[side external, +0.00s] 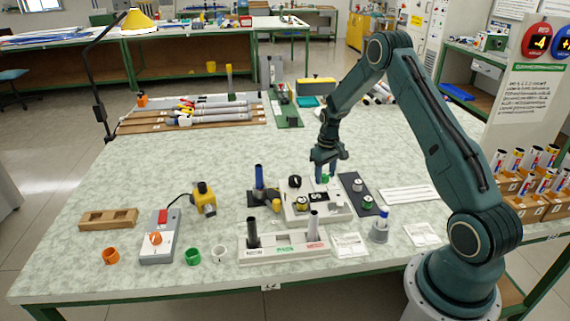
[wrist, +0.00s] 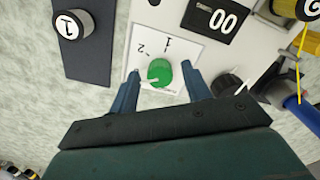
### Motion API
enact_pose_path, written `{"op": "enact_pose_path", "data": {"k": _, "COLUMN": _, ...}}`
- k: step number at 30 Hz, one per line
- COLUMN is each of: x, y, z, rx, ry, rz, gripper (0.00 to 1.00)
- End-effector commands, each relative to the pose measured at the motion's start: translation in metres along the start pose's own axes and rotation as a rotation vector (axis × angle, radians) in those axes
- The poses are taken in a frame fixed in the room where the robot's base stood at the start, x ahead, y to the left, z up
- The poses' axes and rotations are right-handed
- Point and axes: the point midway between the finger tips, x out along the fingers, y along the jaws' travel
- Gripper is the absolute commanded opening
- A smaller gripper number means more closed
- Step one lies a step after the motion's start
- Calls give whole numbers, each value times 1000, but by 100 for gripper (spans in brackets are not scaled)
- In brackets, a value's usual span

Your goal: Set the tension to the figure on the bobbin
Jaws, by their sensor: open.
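My gripper (side external: 325,178) is open over the white tension unit (side external: 300,214). In the wrist view its two blue fingers (wrist: 163,79) stand on either side of a green knob (wrist: 160,71), with gaps; contact cannot be told. The knob's white pointer points to the lower left. Its white card (wrist: 187,52) shows an inverted 1 and 2. A black display (wrist: 210,16) on the unit reads 00. A dark bobbin (wrist: 73,26) with a white top marked 1 stands on a dark mat (wrist: 88,66). A yellow-rimmed bobbin (wrist: 312,10) is cut by the frame's corner.
A black knob (wrist: 228,86) sits close to the right finger. A blue rod (side external: 259,177) stands upright left of the unit. A long white rack (side external: 284,248) with two rods is in front. A control box (side external: 160,240) stands at left. Free table lies behind it.

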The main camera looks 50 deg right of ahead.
Motion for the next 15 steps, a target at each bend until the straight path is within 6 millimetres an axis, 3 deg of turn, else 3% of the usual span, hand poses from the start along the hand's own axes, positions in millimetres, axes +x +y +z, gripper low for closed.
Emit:
{"op": "enact_pose_path", "data": {"k": 8, "x": -7, "y": 0, "z": 0, "rx": 0, "ry": 1, "rz": 0, "gripper": 48}}
{"op": "enact_pose_path", "data": {"k": 15, "x": -32, "y": 0, "z": 0, "rx": 0, "ry": 2, "rz": 1, "gripper": 48}}
